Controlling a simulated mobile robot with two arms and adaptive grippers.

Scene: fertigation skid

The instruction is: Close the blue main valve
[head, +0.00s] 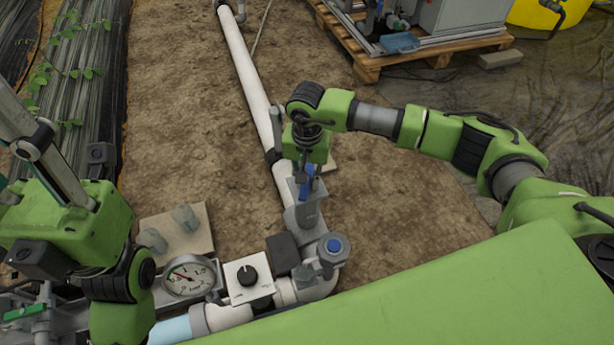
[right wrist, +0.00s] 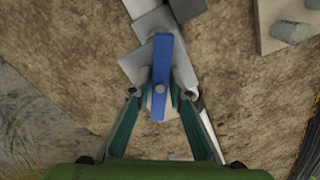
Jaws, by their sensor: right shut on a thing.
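The main valve's blue handle (head: 307,183) sits on a grey valve body (head: 305,215) in the white pipe, near the middle of the head view. In the right wrist view the blue handle (right wrist: 161,75) runs roughly along the pipe, at a slight angle to it. My right gripper (head: 306,166) reaches down over the handle. In the right wrist view its teal fingers (right wrist: 161,94) are shut on the handle, one on each side. My left gripper (head: 58,225) is at the left of the head view, away from the valve; its fingertips do not show clearly.
A pressure gauge (head: 189,278), a white box with a black knob (head: 248,278) and a blue-capped fitting (head: 333,246) stand close in front of the valve. A pallet (head: 365,65) with equipment is at the back right. Bare soil lies on both sides of the pipe.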

